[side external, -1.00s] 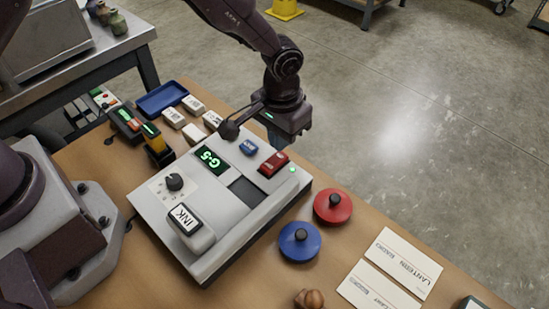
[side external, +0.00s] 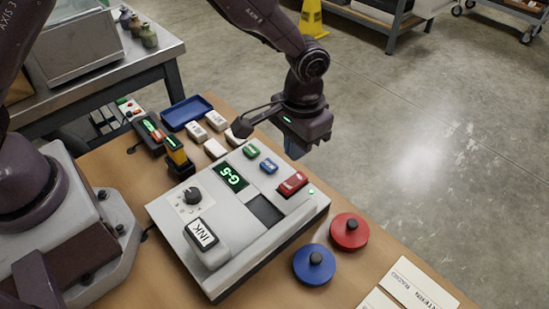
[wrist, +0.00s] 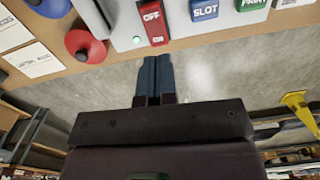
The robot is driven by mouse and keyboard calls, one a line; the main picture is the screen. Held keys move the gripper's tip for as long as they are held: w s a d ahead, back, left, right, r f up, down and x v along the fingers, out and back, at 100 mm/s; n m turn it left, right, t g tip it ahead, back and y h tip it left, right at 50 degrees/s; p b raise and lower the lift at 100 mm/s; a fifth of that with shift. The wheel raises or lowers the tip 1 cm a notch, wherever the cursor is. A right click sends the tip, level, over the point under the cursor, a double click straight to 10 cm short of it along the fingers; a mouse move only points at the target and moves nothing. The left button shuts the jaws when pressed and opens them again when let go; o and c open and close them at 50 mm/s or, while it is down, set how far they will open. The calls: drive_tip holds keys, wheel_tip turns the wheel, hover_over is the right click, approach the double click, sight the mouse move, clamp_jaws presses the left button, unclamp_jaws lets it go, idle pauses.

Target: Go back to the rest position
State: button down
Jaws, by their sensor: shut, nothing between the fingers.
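My gripper (side external: 296,150) is beyond the far edge of the grey machine (side external: 270,243) in the side view, off its top. In the wrist view its two blue fingers (wrist: 157,75) are together with nothing between them. They point toward the machine's edge, with concrete floor behind them. The machine has a lit display (side external: 231,177) reading G-5, a red OFF switch (side external: 292,184), a blue SLOT button (side external: 269,166) and a green button (side external: 251,151). A green lamp (wrist: 137,39) glows beside the red switch.
A blue-rimmed disc (side external: 314,265) and a red disc (side external: 349,232), both with black knobs, lie beside the machine. Printed cards (side external: 418,286), a blue tray (side external: 187,112) and small white blocks (side external: 196,132) are on the table. Open floor lies beyond the table.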

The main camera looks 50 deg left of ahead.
drive_tip(key=s+a+r+t, duration=0.3)
drive_tip(key=s+a+r, duration=0.5)
drive_tip(key=s+r, duration=0.2)
drive_tip(key=s+a+r+t, duration=0.3)
drive_tip(key=s+a+r, duration=0.6)
drive_tip(key=r, duration=0.4)
drive_tip(key=shift+s+a+n, duration=0.3)
drive_tip(key=shift+s+n, duration=0.1)
drive_tip(key=shift+r, duration=0.1)
drive_tip(key=w+d+f+m+g, duration=0.5)
drive_tip(key=w+d+f+m, duration=1)
drive_tip(key=w+d+m, duration=0.3)
drive_tip(key=shift+f+g, duration=0.25)
drive_tip(key=shift+g, duration=0.15)
